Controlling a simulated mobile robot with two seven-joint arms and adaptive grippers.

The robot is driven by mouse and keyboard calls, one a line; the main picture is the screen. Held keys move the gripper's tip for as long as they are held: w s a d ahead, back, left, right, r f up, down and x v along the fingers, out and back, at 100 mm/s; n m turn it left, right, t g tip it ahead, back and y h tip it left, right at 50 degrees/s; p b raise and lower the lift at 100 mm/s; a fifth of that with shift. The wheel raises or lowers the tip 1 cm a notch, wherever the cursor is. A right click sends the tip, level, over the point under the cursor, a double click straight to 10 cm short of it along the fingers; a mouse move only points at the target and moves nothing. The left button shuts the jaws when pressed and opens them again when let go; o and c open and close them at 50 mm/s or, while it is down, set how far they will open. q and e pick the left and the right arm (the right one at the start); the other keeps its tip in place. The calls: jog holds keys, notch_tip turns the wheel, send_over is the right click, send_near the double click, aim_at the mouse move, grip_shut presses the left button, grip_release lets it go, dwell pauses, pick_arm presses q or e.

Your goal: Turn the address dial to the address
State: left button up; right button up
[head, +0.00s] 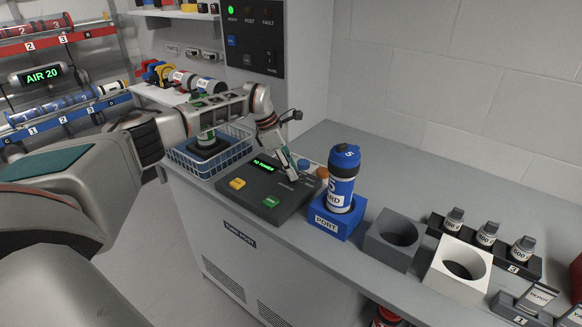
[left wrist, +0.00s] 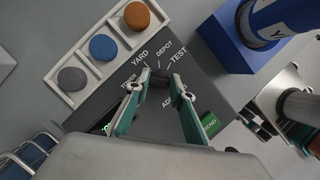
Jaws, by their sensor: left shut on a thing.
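The address dial (left wrist: 160,77) is a small dark knob on the dark console (head: 258,202), with TOWER, YARD, DEPOT and TEST printed around it. My left gripper (left wrist: 161,84) is shut on the dial, one green-padded finger on each side. In the head view my left gripper (head: 291,180) reaches down onto the console and hides the dial. Which label the dial points to cannot be told. The console display (head: 264,166) shows small green text that looks like "TO TOWER".
A yellow button (head: 237,184) and green SEND button (head: 271,202) are on the console. Grey (head: 392,240) and white (head: 459,268) holders stand right. A blue basket (head: 186,165) is left.

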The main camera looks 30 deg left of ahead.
dwell(0.4)
pick_arm(q)
jog(key=o, duration=1.1)
jog(key=shift+r, duration=0.1)
jog(key=v, duration=1.1)
jog(key=shift+r, duration=0.4)
jog(key=shift+s+a+f, duration=0.1)
jog(key=shift+s+a, duration=0.05)
